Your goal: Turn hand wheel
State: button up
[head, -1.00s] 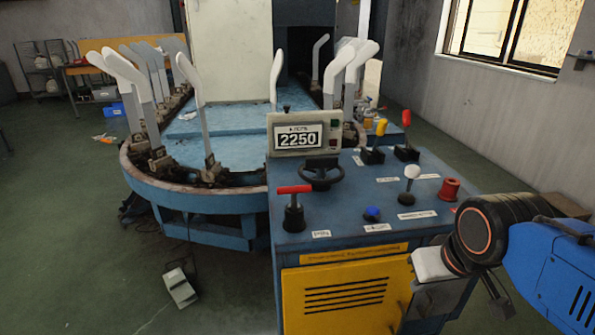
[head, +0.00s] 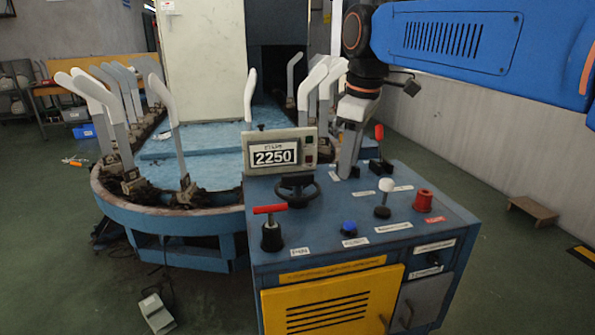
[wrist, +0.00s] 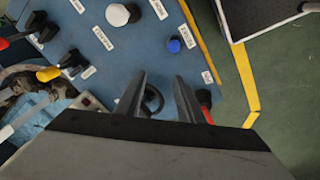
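The black hand wheel (head: 297,190) sits on the blue control console (head: 262,222), just below the display reading 2250 (head: 272,155). It also shows in the wrist view (wrist: 154,100), partly hidden behind the fingers of my gripper. My gripper (head: 347,172) points down over the back right of the console, to the right of the wheel and apart from it. In the wrist view my gripper (wrist: 159,76) has its two fingers spread with nothing held between them.
A red-handled lever (head: 271,226) stands left of the wheel. A blue button (head: 348,228), a white knob (head: 384,196) and a red spool-like knob (head: 423,200) stand to the right. Upright white sock forms (head: 172,130) ring the machine behind.

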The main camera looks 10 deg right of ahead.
aim_at(298, 174)
jog(key=w+a+r+n+g, duration=0.2)
jog(key=w+a+r+n, duration=0.65)
jog(key=w, duration=0.45)
jog(key=shift+m, duration=0.25)
jog(key=f, duration=1.6)
jog(key=shift+w+a+f, duration=0.15)
jog(key=shift+w+f, duration=0.05)
jog(key=shift+f, duration=0.2)
grip_shut()
